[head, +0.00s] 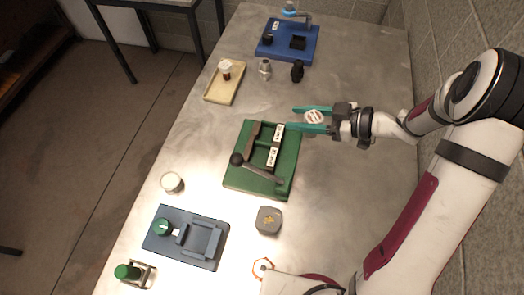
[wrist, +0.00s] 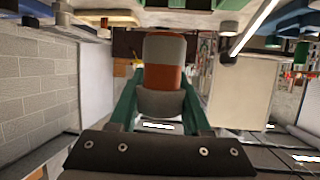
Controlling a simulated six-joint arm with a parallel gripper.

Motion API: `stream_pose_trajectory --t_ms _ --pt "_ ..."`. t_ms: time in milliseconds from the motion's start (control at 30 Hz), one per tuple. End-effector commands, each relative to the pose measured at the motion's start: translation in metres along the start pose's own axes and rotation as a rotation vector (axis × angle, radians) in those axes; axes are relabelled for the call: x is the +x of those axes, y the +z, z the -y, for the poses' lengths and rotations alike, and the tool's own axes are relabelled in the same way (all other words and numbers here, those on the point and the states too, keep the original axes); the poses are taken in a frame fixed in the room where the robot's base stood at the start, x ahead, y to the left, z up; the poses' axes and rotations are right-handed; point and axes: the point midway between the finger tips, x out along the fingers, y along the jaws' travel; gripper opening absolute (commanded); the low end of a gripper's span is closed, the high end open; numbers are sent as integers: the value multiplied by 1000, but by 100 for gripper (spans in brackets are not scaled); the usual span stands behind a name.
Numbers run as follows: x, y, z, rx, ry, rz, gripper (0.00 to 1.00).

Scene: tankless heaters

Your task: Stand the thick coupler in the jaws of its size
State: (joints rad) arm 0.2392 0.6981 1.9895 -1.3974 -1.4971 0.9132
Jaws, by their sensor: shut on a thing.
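My gripper (head: 309,121) is shut on a grey cylinder with an orange band, which looks like the thick coupler (head: 314,116). In the wrist view the coupler (wrist: 163,75) sits between the teal fingers of my gripper (wrist: 158,100). In the head view only its pale, red-marked round end shows. It appears held above the table, to the right of the green fixture (head: 236,180). That fixture has brown jaws, a white marked strip (head: 275,146) and a lever with a dark ball (head: 236,159). No part stands between its jaws that I can see.
A cream tray (head: 211,94) holds a smaller white-and-red part (head: 225,70). A metal fitting (head: 264,69) and a black fitting (head: 297,71) stand beside it. A blue fixture (head: 310,48) is at the back, a slate fixture (head: 187,258) in front. A grey box (head: 268,220) sits near the green fixture.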

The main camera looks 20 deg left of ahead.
Motion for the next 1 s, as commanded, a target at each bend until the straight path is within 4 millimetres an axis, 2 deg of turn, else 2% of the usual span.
stream_pose_trajectory --t_ms 33,100,167,267,400,500,600,667,833,1000 --pt "-3 0 14 -20 -48 0 0" --pt "-6 0 30 -43 -101 0 0" --pt "-3 0 38 -53 -127 0 0" --pt "21 4 47 -55 -144 0 0" --pt "73 13 57 -56 -145 0 0" --pt "102 18 62 -56 -141 1 0" --pt "119 20 63 -57 -137 0 0" --pt "126 24 64 -56 -137 1 0" --pt "139 54 64 -54 -135 1 0" --pt "140 58 63 -57 -133 1 0"
